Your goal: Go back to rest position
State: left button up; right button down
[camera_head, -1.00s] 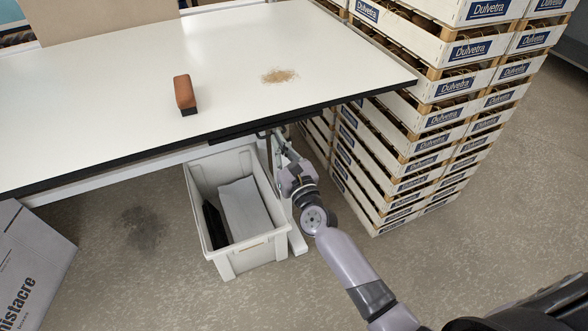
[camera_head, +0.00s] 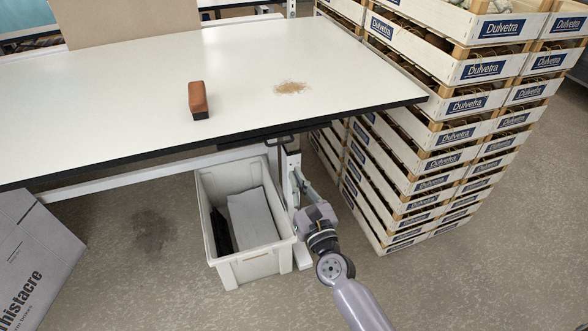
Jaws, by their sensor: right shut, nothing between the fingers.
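My right arm (camera_head: 340,275) comes in from the bottom and reaches up toward the table's front edge. Its gripper (camera_head: 299,178) is at the far end of the arm, just below the tabletop edge and beside the table leg. It is small in the view, shut and holding nothing. My left gripper is not in view.
A white table (camera_head: 150,110) bears a brown brush (camera_head: 198,99) and a small pile of brown crumbs (camera_head: 291,87). A grey bin (camera_head: 250,268) stands below, left of my arm. Stacked Dulvetra crates (camera_head: 430,185) stand to the right, a carton (camera_head: 38,260) at left. Floor in front is clear.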

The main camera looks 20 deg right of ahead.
jog(key=s+f+n+g, duration=0.3)
jog(key=s+f+n, duration=0.35)
jog(key=f, duration=0.55)
jog(key=s+d+f+n+g, duration=0.1)
jog(key=s+f+n+g, duration=0.5)
jog(key=f, duration=0.7)
jog(key=s+f+n+g, duration=0.1)
jog(key=s+f+n, duration=0.4)
jog(key=f+n, duration=0.5)
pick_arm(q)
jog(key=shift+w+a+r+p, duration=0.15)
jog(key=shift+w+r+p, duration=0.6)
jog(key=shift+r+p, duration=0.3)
pick_arm(e)
jog(key=s+d+f+n+g, duration=0.2)
jog(key=s+f+n, duration=0.3)
jog(key=s, duration=0.5)
jog(key=s+d+f+n+g+h, duration=0.1)
jog(key=s+d+f+n+g, duration=0.2)
jog(key=s+f, duration=0.4)
jog(key=s+d+f+n+g+h, duration=0.1)
jog(key=s+d+f+n+g, duration=0.2)
jog(key=s+f+n, duration=0.4)
jog(key=s, duration=0.8)
jog(key=shift+d+g, duration=0.15)
jog(key=shift+g, duration=0.25)
